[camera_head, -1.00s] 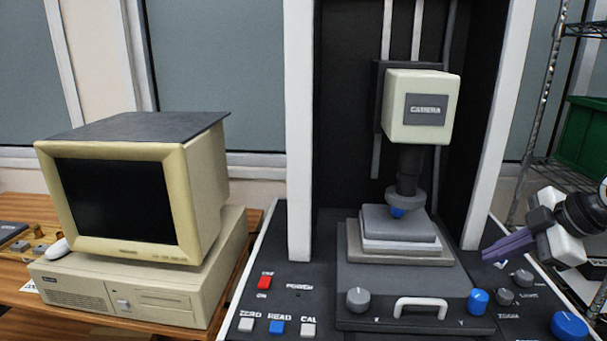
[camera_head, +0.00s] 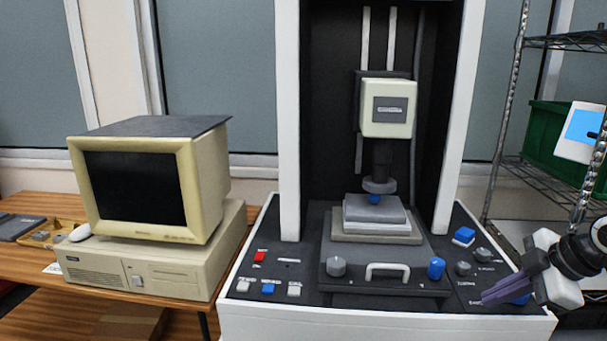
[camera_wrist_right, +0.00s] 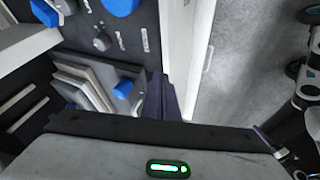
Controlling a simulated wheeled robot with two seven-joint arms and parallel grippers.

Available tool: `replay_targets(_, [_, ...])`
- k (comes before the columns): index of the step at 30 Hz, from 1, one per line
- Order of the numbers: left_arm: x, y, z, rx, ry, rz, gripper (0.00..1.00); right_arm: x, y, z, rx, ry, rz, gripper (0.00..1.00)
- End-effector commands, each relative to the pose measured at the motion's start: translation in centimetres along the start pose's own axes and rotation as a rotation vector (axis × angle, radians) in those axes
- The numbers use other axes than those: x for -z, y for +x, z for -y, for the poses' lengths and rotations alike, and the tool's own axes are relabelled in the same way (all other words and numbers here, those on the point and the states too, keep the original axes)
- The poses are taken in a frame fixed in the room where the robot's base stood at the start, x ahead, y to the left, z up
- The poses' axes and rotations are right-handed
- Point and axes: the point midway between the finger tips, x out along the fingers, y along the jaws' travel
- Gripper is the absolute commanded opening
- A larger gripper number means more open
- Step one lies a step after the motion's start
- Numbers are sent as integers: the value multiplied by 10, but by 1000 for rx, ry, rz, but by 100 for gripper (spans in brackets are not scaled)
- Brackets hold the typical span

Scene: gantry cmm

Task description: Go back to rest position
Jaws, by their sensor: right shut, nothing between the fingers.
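My right gripper (camera_head: 487,298) comes in from the right in the head view. Its dark purple fingers are shut and empty, over the right end of the machine's control panel. In the right wrist view the fingers (camera_wrist_right: 160,97) show pressed together, with the panel's knobs beyond them. I cannot tell whether the fingertips touch the panel. My left gripper is not in view.
The measuring machine has a camera head (camera_head: 388,108) over a stepped stage (camera_head: 376,232), with a blue knob (camera_head: 436,268) in front. A wire shelf (camera_head: 520,165) with a green bin (camera_head: 548,130) stands at right.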

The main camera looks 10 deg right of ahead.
Motion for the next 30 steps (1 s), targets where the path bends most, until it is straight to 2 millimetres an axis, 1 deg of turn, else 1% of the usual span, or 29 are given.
replay_targets(1, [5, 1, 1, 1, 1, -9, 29, -4, 9, 11, 18, 9, 5, 0])
replay_targets(3, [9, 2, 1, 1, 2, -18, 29, -8, 20, 25, 38, 21, 17, 0])
replay_targets(5, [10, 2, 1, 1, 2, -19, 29, -13, 30, 39, 56, 32, 28, 0])
replay_targets(8, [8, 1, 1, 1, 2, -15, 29, -20, 49, 68, 93, 56, 49, 0])
replay_targets(11, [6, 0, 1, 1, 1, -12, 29, -26, 72, 106, 134, 86, 74, 0])
replay_targets(14, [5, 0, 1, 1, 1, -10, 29, -30, 100, 160, 181, 131, 109, 0])
replay_targets(15, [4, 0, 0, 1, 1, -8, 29, -29, 109, 183, 194, 154, 123, 0])
replay_targets(17, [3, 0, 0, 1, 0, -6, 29, -26, 122, 216, 209, 192, 145, 0])
replay_targets(18, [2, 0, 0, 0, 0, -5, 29, -23, 128, 236, 213, 218, 157, 0])
replay_targets(21, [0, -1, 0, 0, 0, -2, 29, -10, 138, 281, 208, 295, 185, 0])
replay_targets(24, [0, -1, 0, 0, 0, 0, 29, 6, 141, 318, 184, 392, 210, 0])
replay_targets(27, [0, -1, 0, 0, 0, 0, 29, 21, 138, 342, 145, 500, 232, 0])
replay_targets(30, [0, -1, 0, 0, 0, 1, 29, 34, 131, 358, 104, 606, 251, 0])
